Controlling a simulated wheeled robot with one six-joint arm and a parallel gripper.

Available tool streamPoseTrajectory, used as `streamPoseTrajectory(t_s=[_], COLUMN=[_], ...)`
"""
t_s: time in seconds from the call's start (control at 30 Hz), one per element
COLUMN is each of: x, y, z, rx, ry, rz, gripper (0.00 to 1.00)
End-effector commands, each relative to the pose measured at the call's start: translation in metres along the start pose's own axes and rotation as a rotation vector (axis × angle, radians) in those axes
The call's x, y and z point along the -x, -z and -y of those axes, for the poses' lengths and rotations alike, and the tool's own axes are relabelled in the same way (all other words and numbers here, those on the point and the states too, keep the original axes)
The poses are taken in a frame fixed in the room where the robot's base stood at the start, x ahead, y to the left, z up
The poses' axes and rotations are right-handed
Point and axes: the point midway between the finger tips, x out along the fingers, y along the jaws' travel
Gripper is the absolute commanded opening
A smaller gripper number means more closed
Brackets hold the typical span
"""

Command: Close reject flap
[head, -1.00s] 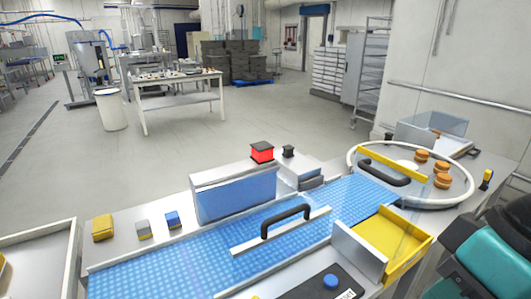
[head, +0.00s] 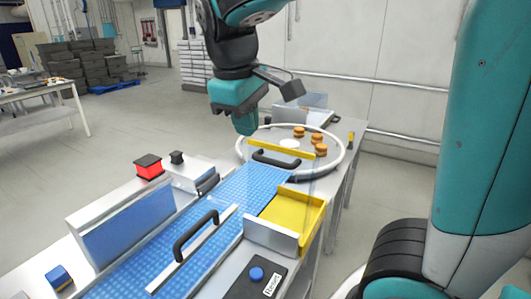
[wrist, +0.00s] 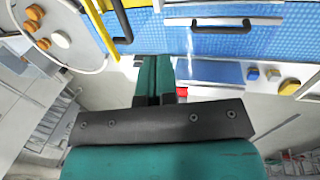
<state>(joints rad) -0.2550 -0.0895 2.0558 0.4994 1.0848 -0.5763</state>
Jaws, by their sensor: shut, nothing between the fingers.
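A yellow bar (head: 282,150) with a black handle (head: 276,159) crosses the far end of the blue belt (head: 165,250), beside the round table. It looks like the reject flap; I cannot tell how far it stands open. A yellow chute (head: 312,215) with a grey side plate (head: 268,236) sits at the belt's right side.
Several orange-brown filled rounds (head: 318,138) lie on the round table. A guard with a black handle (head: 194,236) spans the belt. A silver-and-blue housing (head: 125,235) and a red-sided block (head: 149,168) stand at left. A blue button (head: 256,274) is in front.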

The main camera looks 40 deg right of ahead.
Motion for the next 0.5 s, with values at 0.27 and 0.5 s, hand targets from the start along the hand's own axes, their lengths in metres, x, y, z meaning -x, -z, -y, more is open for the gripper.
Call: streamPoseTrajectory(t_s=[0.27, 0.5], x=[-0.018, -0.068], y=[-0.002, -0.004], z=[-0.012, -0.014], rx=[-0.034, -0.036], ry=[-0.017, -0.016], rz=[0.027, 0.029], gripper=[0.0, 0.0])
